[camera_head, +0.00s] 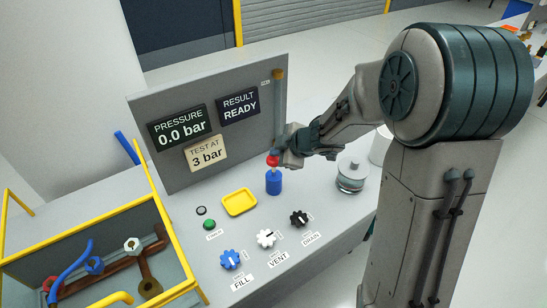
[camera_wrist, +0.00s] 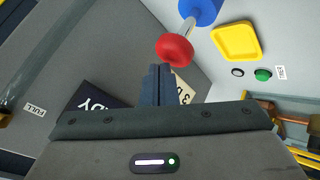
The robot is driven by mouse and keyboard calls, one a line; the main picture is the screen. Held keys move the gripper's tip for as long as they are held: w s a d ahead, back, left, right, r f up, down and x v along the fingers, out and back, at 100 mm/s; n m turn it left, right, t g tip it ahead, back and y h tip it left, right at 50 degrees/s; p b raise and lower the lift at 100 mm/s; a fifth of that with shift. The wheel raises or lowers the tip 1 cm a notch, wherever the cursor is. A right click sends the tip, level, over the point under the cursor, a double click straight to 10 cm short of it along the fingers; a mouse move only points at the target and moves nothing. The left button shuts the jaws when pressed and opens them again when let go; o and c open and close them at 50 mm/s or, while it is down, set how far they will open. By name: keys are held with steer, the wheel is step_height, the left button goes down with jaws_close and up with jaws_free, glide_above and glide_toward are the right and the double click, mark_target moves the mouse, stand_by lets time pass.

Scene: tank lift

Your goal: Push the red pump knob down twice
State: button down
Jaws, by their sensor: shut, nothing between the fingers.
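The red pump knob (camera_head: 273,159) tops a thin rod on a blue cylinder (camera_head: 273,183) near the back panel. In the wrist view the red knob (camera_wrist: 174,49) shows with a length of metal rod between it and the blue base (camera_wrist: 201,10), so it stands raised. My gripper (camera_head: 281,149) is at the knob in the head view. In the wrist view its fingers (camera_wrist: 158,72) are together, with their tips close to the knob's edge. I cannot tell whether they touch it.
The panel reads PRESSURE 0.0 bar (camera_head: 181,127), RESULT READY (camera_head: 239,107) and TEST AT 3 bar (camera_head: 206,153). A yellow tray (camera_head: 239,202), a green button (camera_head: 209,224), the blue FILL knob (camera_head: 231,259), white VENT knob (camera_head: 266,238) and black DRAIN knob (camera_head: 298,218) are nearby. A clear-sided cylinder (camera_head: 351,175) stands right.

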mark_target(277, 159)
steer(key=shift+s+f+b, duration=0.1)
steer(key=shift+f+b, duration=1.5)
steer(key=shift+f, duration=0.55)
stand_by(1.2)
stand_by(0.3)
steer(key=shift+r+p, duration=2.65)
steer(key=shift+p, duration=0.2)
step_height(277, 159, up, 5)
steer(key=p, duration=0.5)
steer(key=shift+p, duration=0.3)
